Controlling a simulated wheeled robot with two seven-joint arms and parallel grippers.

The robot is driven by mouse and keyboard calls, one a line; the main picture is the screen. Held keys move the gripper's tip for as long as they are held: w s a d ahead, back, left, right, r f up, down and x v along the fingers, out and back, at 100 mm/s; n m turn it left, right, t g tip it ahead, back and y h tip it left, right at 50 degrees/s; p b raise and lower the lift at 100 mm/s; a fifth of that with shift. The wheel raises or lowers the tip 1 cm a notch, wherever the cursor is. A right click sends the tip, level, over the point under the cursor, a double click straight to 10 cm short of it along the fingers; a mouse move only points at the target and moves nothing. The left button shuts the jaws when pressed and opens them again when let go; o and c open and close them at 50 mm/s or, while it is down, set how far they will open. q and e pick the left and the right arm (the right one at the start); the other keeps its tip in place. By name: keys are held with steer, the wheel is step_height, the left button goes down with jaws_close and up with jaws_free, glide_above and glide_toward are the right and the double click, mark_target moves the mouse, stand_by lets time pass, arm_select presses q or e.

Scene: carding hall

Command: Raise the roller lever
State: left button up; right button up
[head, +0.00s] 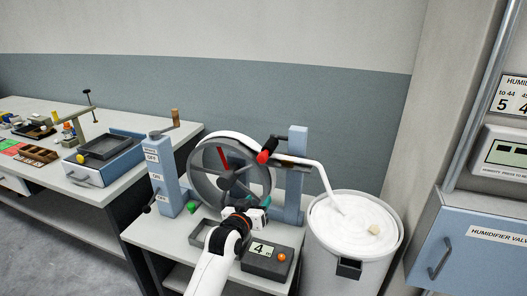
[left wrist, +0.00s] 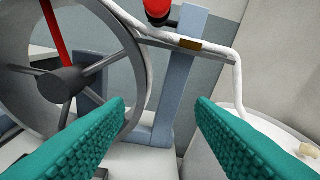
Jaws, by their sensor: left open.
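A lever with a red grip and black end (head: 268,149) sits at the upper right of the wheel, beside a blue-grey post; I take it as the roller lever. It shows at the top edge of the left wrist view (left wrist: 158,10), partly cut off. The large grey spoked wheel (head: 197,180) has one red spoke. My left gripper (left wrist: 160,112) is open and empty, its teal fingers apart. In the head view it is in front of the wheel, below the red grip, its fingers mostly hidden by the wrist.
A white sliver (head: 325,178) runs from the wheel into a white can (head: 314,240) at right. A blue-grey switch post (head: 162,178) marked OFF and ON stands left. A counter box (head: 262,262) sits at the table front. A blue humidifier cabinet (head: 470,245) is far right.

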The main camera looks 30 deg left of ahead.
arm_select(q)
steer(key=n+t+y, duration=0.1)
steer(key=t, duration=0.1)
glide_toward(261, 160)
steer(key=w, duration=0.1)
steer(key=p+x, duration=0.1)
steer(key=x, duration=0.9)
steer(key=shift+w+a+p, duration=0.15)
steer(key=shift+p, duration=0.15)
steer(key=shift+w+a, duration=0.15)
steer(key=shift+w, duration=0.45)
steer(key=shift+w+a, duration=0.1)
steer(key=shift+w, duration=0.05)
arm_select(e)
steer(key=shift+r, duration=0.95)
arm_select(q)
jaws_close()
arm_select(e)
steer(key=shift+s+d+r, duration=0.1)
steer(key=shift+d, duration=0.25)
